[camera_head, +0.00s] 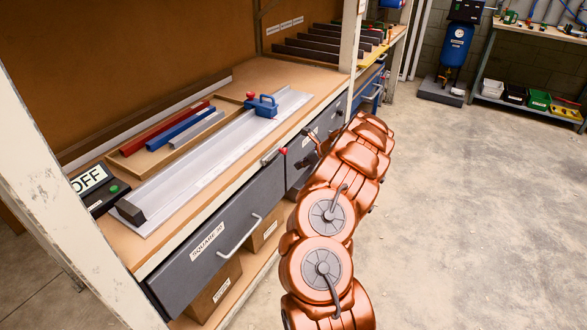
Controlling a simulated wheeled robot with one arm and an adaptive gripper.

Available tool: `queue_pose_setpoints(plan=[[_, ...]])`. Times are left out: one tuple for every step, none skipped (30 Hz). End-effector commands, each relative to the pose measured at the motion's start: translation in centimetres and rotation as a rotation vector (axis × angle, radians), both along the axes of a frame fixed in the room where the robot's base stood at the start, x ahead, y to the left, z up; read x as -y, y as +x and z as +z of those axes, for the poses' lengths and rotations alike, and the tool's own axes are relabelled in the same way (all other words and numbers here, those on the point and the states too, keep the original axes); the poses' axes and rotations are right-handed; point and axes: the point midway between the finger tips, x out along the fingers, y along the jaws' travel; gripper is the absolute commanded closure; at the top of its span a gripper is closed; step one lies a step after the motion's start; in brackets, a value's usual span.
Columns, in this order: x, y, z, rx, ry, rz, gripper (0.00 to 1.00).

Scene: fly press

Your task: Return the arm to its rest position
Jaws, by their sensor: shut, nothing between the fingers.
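My copper-coloured arm rises from the bottom centre and reaches up and away along the front of the workbench. My gripper (309,134) is a small dark shape at the left of the arm's far end, in front of the drawer fronts. It is shut and empty. The arm's links hide part of it.
The wooden workbench (262,72) on the left carries a grey metal plate with a blue block (262,106), coloured bars and an OFF box (94,189). A red-knobbed lever (283,151) sticks out at its front edge. White posts stand close. The concrete floor (480,210) at right is clear.

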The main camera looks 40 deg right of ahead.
Motion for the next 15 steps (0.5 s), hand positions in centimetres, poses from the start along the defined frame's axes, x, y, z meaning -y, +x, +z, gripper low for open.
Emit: queue_pose_setpoints(plan=[[0.1, -0.4, 0.5, 0.003, 0.001, 0.0, 1.0], [0.2, -0.6, 0.8, 0.002, 0.0, 0.001, 1.0], [0.2, -0.9, 1.1, 0.003, 0.0, 0.001, 1.0], [0.3, -1.1, 1.4, 0.003, 0.0, 0.001, 1.0], [0.3, -1.3, 1.6, 0.003, 0.0, 0.002, 1.0], [0.4, -1.5, 1.8, 0.002, 0.001, 0.003, 1.0], [0.4, -1.6, 1.9, 0.002, 0.001, 0.003, 1.0], [0.4, -1.8, 2.0, 0.001, 0.0, 0.003, 1.0], [0.4, -1.9, 2.1, 0.001, 0.001, 0.004, 1.0], [0.5, -2.0, 2.2, 0.001, 0.002, 0.003, 1.0], [0.5, -2.1, 2.2, 0.001, 0.002, 0.003, 1.0], [0.5, -2.1, 2.3, 0.0, 0.001, 0.003, 1.0], [0.5, -2.2, 2.3, 0.0, 0.001, 0.003, 1.0], [0.5, -2.2, 2.3, 0.0, 0.001, 0.003, 1.0], [0.5, -2.2, 2.3, 0.0, 0.001, 0.003, 1.0]])
